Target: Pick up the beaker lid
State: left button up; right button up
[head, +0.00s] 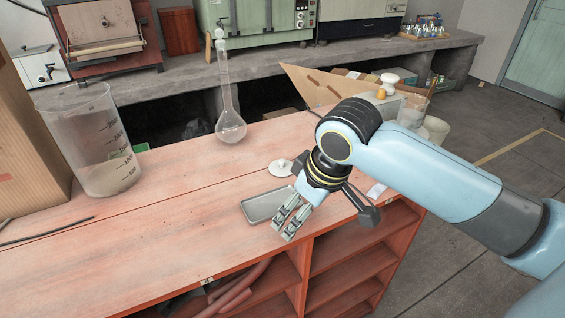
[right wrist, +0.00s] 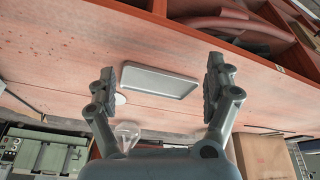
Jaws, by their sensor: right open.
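The beaker lid (head: 281,167), a small white disc with a knob, lies on the red bench top just behind a shallow grey metal tray (head: 252,208). My right gripper (head: 284,224) hangs over the tray's right end, nearer the bench's front edge than the lid. It is apart from the lid. In the right wrist view my right gripper (right wrist: 161,84) has its fingers wide apart with nothing gripped. The lid (right wrist: 120,99) shows there as a white patch beside one finger, partly hidden. My left gripper does not show.
A large glass beaker (head: 95,150) stands at the left beside a cardboard box (head: 28,130). A long-necked flask (head: 230,128) stands at the bench's back. More glassware (head: 412,110) stands behind my right arm. The front-left bench top is mostly clear.

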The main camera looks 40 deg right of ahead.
jog(key=m, duration=0.1)
send_near(283, 161)
jog(key=f, duration=0.1)
jog(key=w+f, duration=0.1)
jog(key=f, duration=0.1)
jog(key=shift+w+d+f+t, duration=0.15)
jog(key=shift+w+d+t, duration=0.15)
jog(key=shift+t, duration=0.1)
jog(key=x, duration=0.5)
jog(key=shift+s+a+f, duration=0.1)
jog(key=shift+s+a, duration=0.2)
jog(key=shift+w+f, duration=0.15)
jog(key=shift+f, duration=0.3)
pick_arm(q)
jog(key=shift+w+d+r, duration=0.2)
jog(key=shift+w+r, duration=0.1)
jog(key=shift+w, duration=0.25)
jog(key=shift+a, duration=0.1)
pick_arm(e)
jog(key=c, duration=1.3)
